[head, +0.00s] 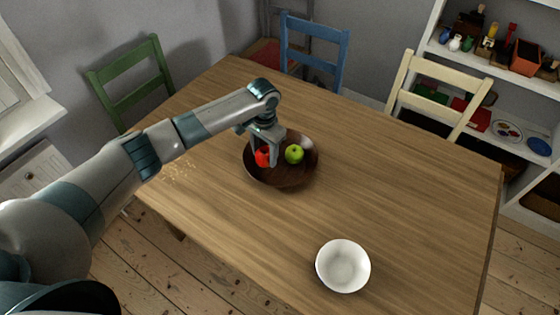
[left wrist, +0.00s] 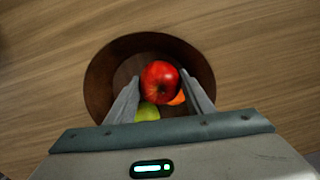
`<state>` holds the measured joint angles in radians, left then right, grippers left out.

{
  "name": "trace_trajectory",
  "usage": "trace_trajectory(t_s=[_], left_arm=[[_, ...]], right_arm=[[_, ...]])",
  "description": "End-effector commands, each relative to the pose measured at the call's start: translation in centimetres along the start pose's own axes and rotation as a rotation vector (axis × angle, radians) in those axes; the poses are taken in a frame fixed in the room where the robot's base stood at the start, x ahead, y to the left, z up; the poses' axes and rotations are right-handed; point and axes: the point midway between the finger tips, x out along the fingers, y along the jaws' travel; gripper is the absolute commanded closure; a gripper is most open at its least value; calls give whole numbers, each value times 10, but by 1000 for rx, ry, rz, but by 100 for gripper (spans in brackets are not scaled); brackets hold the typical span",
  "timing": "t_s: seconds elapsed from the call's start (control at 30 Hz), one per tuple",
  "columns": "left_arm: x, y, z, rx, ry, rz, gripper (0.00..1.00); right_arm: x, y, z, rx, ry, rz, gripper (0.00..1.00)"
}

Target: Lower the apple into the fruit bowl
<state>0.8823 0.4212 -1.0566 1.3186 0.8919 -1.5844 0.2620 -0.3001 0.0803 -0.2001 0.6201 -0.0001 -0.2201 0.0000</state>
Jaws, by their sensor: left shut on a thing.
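A red apple (head: 262,157) is between the fingers of my left gripper (head: 268,150). The gripper points down over the dark wooden fruit bowl (head: 306,173) and is shut on the apple. In the left wrist view the red apple (left wrist: 160,82) shows between the two fingertips, with the bowl (left wrist: 103,80) around it. A green apple (head: 294,154) lies in the bowl; part of a green fruit (left wrist: 147,112) and an orange fruit (left wrist: 178,98) show below the red apple in the left wrist view. I cannot tell whether the red apple touches them. My right gripper is out of view.
A white bowl (head: 343,266) stands on the wooden table (head: 410,190) near its front edge. Green (head: 132,80), blue (head: 314,50) and cream (head: 438,92) chairs stand around the table. A shelf (head: 480,68) with small items is at the right. The table's right side is clear.

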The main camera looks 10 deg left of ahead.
Motion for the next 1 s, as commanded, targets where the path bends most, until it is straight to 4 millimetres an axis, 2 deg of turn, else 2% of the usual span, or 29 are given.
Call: trace_trajectory(t_s=[0.97, 1.0], left_arm=[[9, 0, 0, 0, 0, 0, 76], [9, 0, 0, 0, 0, 0, 45]], right_arm=[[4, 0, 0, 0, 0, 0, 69], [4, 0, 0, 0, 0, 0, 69]])
